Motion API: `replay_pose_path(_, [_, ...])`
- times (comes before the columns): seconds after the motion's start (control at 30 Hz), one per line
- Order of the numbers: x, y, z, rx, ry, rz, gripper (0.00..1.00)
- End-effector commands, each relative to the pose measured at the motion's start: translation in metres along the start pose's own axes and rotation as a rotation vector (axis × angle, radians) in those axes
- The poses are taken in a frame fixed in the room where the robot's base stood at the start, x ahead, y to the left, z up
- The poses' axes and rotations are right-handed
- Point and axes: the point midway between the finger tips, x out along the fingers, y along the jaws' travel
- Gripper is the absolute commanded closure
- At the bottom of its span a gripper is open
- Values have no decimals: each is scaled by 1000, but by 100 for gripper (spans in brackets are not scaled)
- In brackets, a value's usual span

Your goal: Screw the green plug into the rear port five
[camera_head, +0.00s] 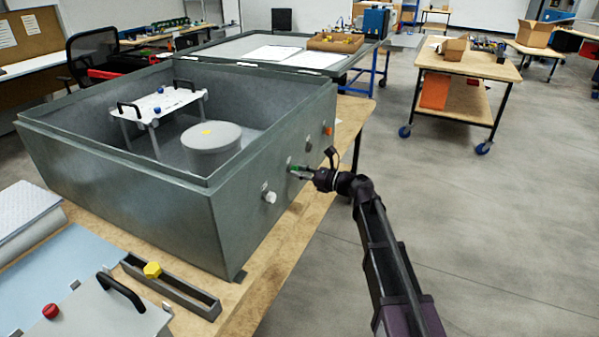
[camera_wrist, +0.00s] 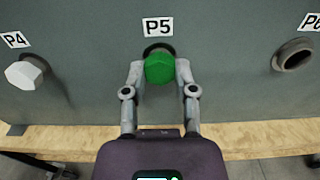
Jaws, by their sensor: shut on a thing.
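The green plug (camera_wrist: 159,68) is between the fingertips of my gripper (camera_wrist: 160,75) in the wrist view, right at the port under the P5 label (camera_wrist: 158,27). The dark rim of port five (camera_wrist: 157,47) shows just above the plug. How deep the plug sits in it is hidden. My gripper is shut on the plug. In the head view, my gripper (camera_head: 308,173) reaches the side wall of the grey analyser box (camera_head: 240,215) from the right, and a bit of the green plug (camera_head: 295,168) shows at its tip.
A white plug (camera_wrist: 24,74) sits at P4, left of my gripper. An open port (camera_wrist: 294,56) is at P6 on the right. A holder with a yellow plug (camera_head: 152,270) and a panel with a red knob (camera_head: 51,311) lie on the wooden bench.

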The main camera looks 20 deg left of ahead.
Motion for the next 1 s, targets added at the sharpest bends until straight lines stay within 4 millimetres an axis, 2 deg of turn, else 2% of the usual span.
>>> replay_pose_path(0.27, [0,0,0,214,-1,1,100])
replay_pose_path(0.3, [0,0,0,208,-1,1,48])
replay_pose_path(0.4, [0,0,0,206,0,1,19])
replay_pose_path(1.0, [-6,0,0,202,0,1,19])
